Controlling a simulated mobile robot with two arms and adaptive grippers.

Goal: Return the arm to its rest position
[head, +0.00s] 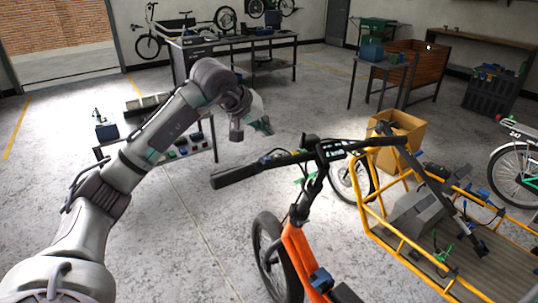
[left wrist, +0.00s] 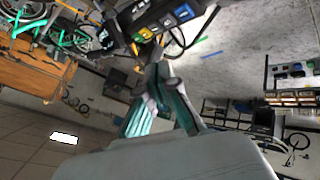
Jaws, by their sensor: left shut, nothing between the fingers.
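My left arm (head: 150,140) comes in from the left, rises, and bends down at the wrist. Its gripper (head: 264,122) hangs in the air behind the handlebar (head: 240,175) of the orange cargo bike (head: 298,255), apart from it in the picture. In the left wrist view the teal fingers of the gripper (left wrist: 158,76) come together at their tips with nothing between them. My right gripper does not show in either view.
The bike's yellow cargo frame (head: 375,205) fills the lower right. A cardboard box (head: 400,128) stands behind it. A low table with small parts (head: 195,147) is partly hidden behind my left arm. Workbenches (head: 240,45) stand farther back. Floor at the lower left-centre (head: 165,230) is clear.

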